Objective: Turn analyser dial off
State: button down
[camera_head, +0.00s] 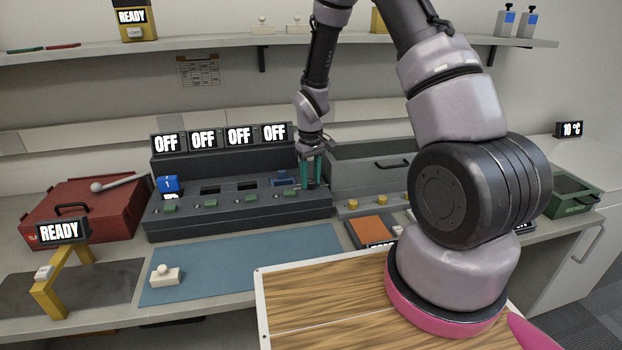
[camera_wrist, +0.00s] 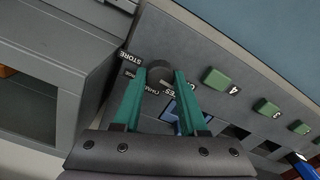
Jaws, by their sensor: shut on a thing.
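The analyser (camera_head: 240,212) is a dark grey bench unit with a sloping front and several small screens reading OFF along its top. Its dark round dial (camera_wrist: 159,75) is at the unit's right end, among printed labels including STORE and CHARGE; another label is partly covered. My gripper (camera_head: 312,172) reaches down to that end, and its green fingers in the wrist view (camera_wrist: 160,84) are closed on the dial from both sides. The dial's pointer mark cannot be made out. In the head view the fingers largely hide the dial.
A row of green buttons (camera_wrist: 217,79) and a blue block (camera_head: 169,184) are on the unit. A grey lidded box (camera_head: 372,172) stands close on its right. A red case (camera_head: 80,215) is at left. The blue mat (camera_head: 235,262) in front is mostly clear.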

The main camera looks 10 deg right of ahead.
aim_at(311, 180)
jog(key=shift+n, duration=0.6)
jog(key=shift+c, duration=2.2)
grip_release()
notch_tip(311, 180, up, 11)
